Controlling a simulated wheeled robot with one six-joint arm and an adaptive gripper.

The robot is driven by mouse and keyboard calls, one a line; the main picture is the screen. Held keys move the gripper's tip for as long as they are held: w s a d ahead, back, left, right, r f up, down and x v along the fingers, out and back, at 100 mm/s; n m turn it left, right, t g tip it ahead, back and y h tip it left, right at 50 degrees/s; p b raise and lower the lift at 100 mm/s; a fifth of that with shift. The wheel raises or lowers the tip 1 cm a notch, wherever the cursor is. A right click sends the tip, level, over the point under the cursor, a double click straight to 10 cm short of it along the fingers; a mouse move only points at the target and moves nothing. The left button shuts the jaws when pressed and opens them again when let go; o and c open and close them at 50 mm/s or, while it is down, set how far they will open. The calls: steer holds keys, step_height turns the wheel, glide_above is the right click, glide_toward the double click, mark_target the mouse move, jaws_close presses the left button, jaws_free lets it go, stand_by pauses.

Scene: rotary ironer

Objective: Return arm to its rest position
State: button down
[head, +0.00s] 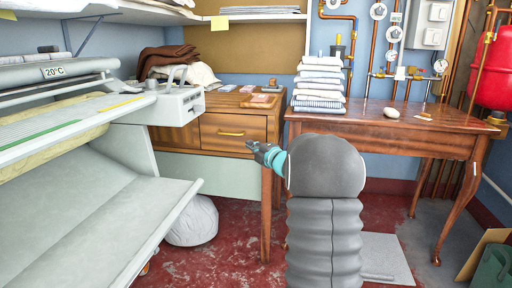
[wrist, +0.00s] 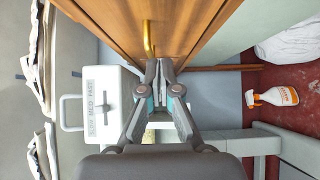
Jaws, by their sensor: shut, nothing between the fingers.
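My gripper (head: 252,147) shows in the head view in front of the wooden cabinet, its fingertips pointing left. My grey arm (head: 326,210) rises from the bottom centre and hides part of the floor and the desk's left side. In the wrist view the two dark fingers of my gripper (wrist: 158,72) are together, with nothing held. They appear near the brass drawer handle (wrist: 149,38); I cannot tell the gap.
The rotary ironer (head: 60,235) fills the left, its control box (head: 180,105) close to the wooden cabinet (head: 222,131). A desk (head: 425,136) with folded linen (head: 319,82) stands right. A laundry bag (head: 192,222) and spray bottle (wrist: 272,96) are on the floor.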

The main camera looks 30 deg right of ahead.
steer(key=s, duration=0.7)
steer(key=shift+s+d, duration=0.25)
steer(key=shift+d, duration=0.15)
steer(key=s+d+f+m+g+h, duration=0.3)
steer(key=d+f+m+g+h, duration=0.1)
steer(key=d+f+m+h, duration=0.35)
steer(key=s+a+f+m+g, duration=0.1)
steer(key=s+f+m+g, duration=0.35)
steer(key=s+m, duration=0.35)
steer(key=s+a+r+m+g+y+p, duration=0.2)
steer(key=s+a+m+g, duration=0.1)
steer(key=s+a, duration=0.8)
steer(key=s+a+r+m+g+y+p, duration=0.25)
steer(key=s+a, duration=0.65)
steer(key=a, duration=0.5)
steer(key=s+a+r+n+p, duration=0.1)
steer(key=s+a+r, duration=0.2)
steer(key=a, duration=0.2)
steer(key=s+a+r+t+y, duration=0.1)
steer(key=s+a+r, duration=0.2)
steer(key=a, duration=0.2)
steer(key=shift+s+a+n+t+p, duration=0.2)
steer(key=shift+a+n+t+p, duration=0.1)
steer(key=shift+n+p, duration=0.1)
